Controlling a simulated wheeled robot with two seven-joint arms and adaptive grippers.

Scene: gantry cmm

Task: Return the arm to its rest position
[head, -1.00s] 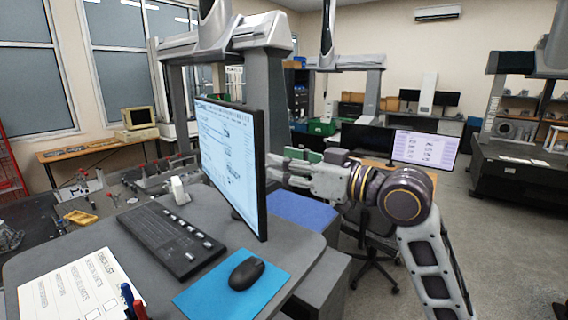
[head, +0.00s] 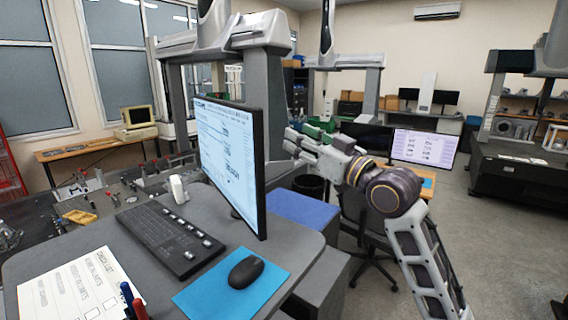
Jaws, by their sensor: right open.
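My right gripper (head: 292,141) is at the end of the right arm, which comes up from the lower right in the head view. The gripper is open and empty, just right of the monitor (head: 229,160) and pointing left. It is in the air, and no contact with the monitor shows. The arm's elbow (head: 393,191) is bent, with the forearm reaching up and left. My left gripper is not in the picture.
The grey desk (head: 85,228) holds a keyboard (head: 168,238), a mouse (head: 246,272) on a blue mat (head: 215,297), a checklist sheet (head: 78,285) and pens. A blue-topped cabinet (head: 300,209) and a chair (head: 368,248) stand below the arm. Open floor (head: 500,225) lies at right.

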